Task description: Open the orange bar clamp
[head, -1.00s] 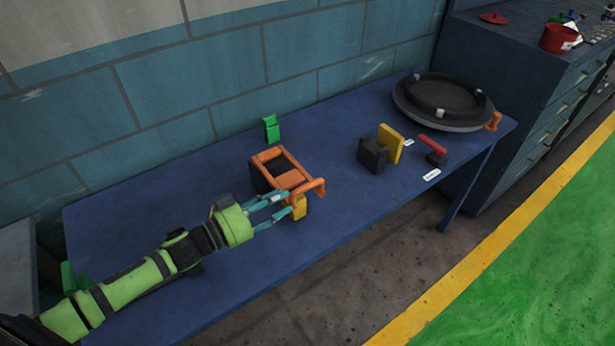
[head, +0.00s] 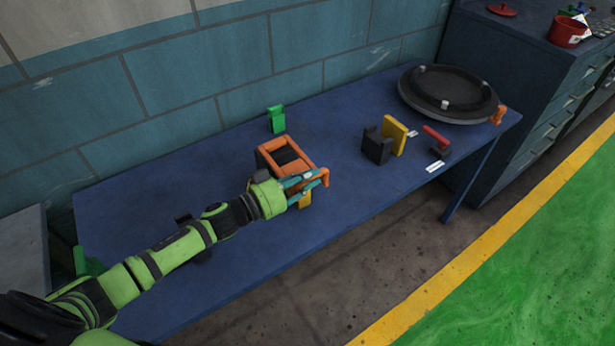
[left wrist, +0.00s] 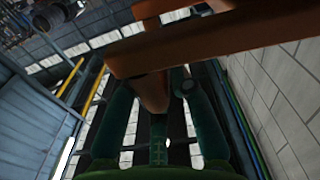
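The orange bar clamp (head: 270,146) stands on the blue table, an orange frame around a dark block. Its orange handle (head: 325,178) sticks out at the near right corner. My left gripper (head: 313,181) is at this handle side, with its teal fingers spread. In the left wrist view, an orange bar (left wrist: 152,92) reaches down between the two fingers, with gaps showing beside it. A wider orange beam (left wrist: 210,40) crosses above. Contact at the fingertips cannot be told. My right gripper is in neither view.
A yellow block (head: 305,201) sits just below the gripper. A green clamp (head: 276,120) stands behind. Black (head: 376,147) and yellow (head: 396,134) blocks, a red-handled item (head: 436,138) and a round drum (head: 447,92) stand to the right. The table front (head: 250,245) is clear.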

